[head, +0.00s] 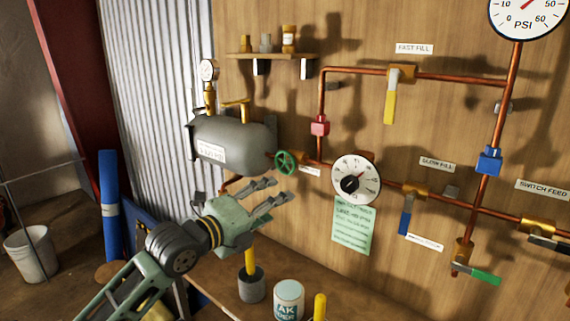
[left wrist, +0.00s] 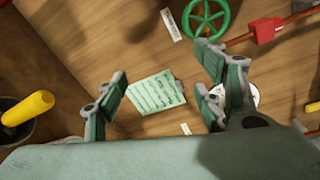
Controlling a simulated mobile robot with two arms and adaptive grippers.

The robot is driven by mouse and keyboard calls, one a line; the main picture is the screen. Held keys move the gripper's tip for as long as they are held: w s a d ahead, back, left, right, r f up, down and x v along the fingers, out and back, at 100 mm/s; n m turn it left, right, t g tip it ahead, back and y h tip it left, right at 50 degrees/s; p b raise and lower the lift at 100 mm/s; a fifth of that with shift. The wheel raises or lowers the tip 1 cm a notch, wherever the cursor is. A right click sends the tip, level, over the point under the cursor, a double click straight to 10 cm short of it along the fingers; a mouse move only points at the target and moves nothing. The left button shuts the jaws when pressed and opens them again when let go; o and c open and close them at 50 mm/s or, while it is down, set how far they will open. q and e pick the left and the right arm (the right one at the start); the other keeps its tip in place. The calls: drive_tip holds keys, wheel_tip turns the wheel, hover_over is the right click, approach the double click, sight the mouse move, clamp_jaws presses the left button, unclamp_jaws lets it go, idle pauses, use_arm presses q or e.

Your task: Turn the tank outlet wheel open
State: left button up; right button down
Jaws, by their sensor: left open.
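The green tank outlet wheel (head: 286,162) sits on the copper pipe at the right end of the grey tank (head: 232,138). In the left wrist view the wheel (left wrist: 206,18) shows at the top, beyond the right-hand fingers. My left gripper (head: 268,193) is open and empty, below and slightly left of the wheel, apart from it. In the left wrist view its spread fingers (left wrist: 160,98) have bare wall and a green note between them. My right gripper is not in view.
A round dial (head: 356,180) and the green note (head: 352,226) are on the wall right of the wheel. Valves with yellow (head: 390,106) and blue (head: 405,223) levers are farther right. A grey cup (head: 251,286) and a can (head: 289,298) stand on the bench below.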

sight(283, 165)
use_arm(q)
wheel_tip(283, 165, up, 7)
drive_tip(key=w+a+m+t, duration=0.1)
drive_tip(key=w+m, duration=0.1)
drive_tip(key=m, duration=0.1)
drive_tip(key=shift+h, duration=0.4)
drive_tip(key=p+x, duration=0.2)
drive_tip(key=x, duration=0.4)
drive_tip(key=shift+w+a+r, duration=0.1)
drive_tip(key=shift+w+a, duration=0.05)
drive_tip(key=shift+w, duration=0.1)
drive_tip(key=shift+w+d, duration=0.4)
drive_tip(key=shift+w, duration=0.2)
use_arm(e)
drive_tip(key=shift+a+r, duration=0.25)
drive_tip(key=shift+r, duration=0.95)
use_arm(q)
drive_tip(key=c, duration=1.1)
